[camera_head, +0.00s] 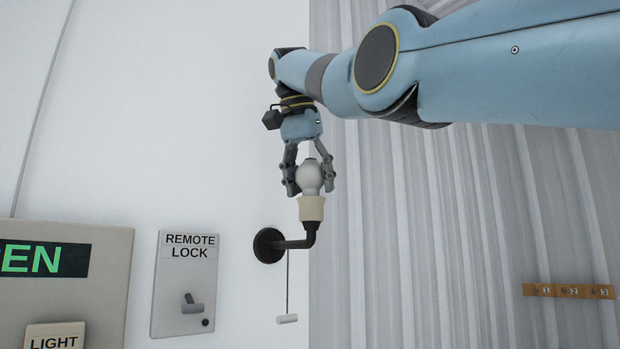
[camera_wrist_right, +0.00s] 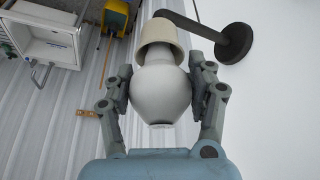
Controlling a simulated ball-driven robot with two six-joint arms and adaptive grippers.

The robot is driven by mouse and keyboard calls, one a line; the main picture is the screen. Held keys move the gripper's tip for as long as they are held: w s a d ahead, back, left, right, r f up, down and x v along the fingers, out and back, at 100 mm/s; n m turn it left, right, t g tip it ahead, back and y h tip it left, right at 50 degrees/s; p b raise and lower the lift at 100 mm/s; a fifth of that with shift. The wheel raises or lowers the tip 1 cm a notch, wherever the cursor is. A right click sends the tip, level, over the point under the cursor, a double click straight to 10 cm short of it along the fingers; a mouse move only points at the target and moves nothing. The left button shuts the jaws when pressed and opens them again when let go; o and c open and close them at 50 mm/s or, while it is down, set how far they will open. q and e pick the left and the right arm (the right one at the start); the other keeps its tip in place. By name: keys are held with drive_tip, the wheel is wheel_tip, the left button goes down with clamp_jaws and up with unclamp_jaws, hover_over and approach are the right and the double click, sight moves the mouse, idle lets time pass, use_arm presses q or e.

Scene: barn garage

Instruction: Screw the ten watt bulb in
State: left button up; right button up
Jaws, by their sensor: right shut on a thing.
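A white bulb (camera_head: 309,176) stands upright at the mouth of a cream socket (camera_head: 311,208) on a black wall bracket (camera_head: 269,245). My right gripper (camera_head: 309,184) comes down from above with its fingers on both sides of the bulb, shut on it. In the right wrist view the bulb (camera_wrist_right: 161,92) sits between the two fingers, with its neck at the socket (camera_wrist_right: 160,36). The bulb's base is hidden, so I cannot tell how deep it sits. No wattage marking can be read. My left gripper is not in view.
A pull cord with a white handle (camera_head: 287,319) hangs below the bracket. A "REMOTE LOCK" switch panel (camera_head: 184,284) and a box with a "LIGHT" label (camera_head: 54,337) are at left. A numbered wooden strip (camera_head: 568,291) is on the corrugated wall at right.

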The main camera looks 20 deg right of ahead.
drive_tip(key=o, duration=0.6)
drive_tip(key=shift+f, duration=0.2)
drive_tip(key=shift+o, duration=1.4)
drive_tip(key=shift+w, duration=0.2)
drive_tip(key=shift+r, duration=0.1)
drive_tip(key=shift+s, duration=0.1)
drive_tip(key=n+b, duration=0.2)
drive_tip(key=shift+f+t+y+b, duration=0.2)
drive_tip(key=shift+t+y+b, duration=0.1)
drive_tip(key=shift+y, duration=0.1)
drive_tip(key=n+b, duration=0.1)
drive_tip(key=n, duration=0.1)
drive_tip(key=shift+d+n+y, duration=0.1)
drive_tip(key=shift+n+y, duration=0.2)
drive_tip(key=shift+y, duration=0.1)
drive_tip(key=shift+r+n+y, duration=0.2)
drive_tip(key=shift+n+y, duration=0.1)
drive_tip(key=shift+n, duration=0.4)
drive_tip(key=c, duration=0.9)
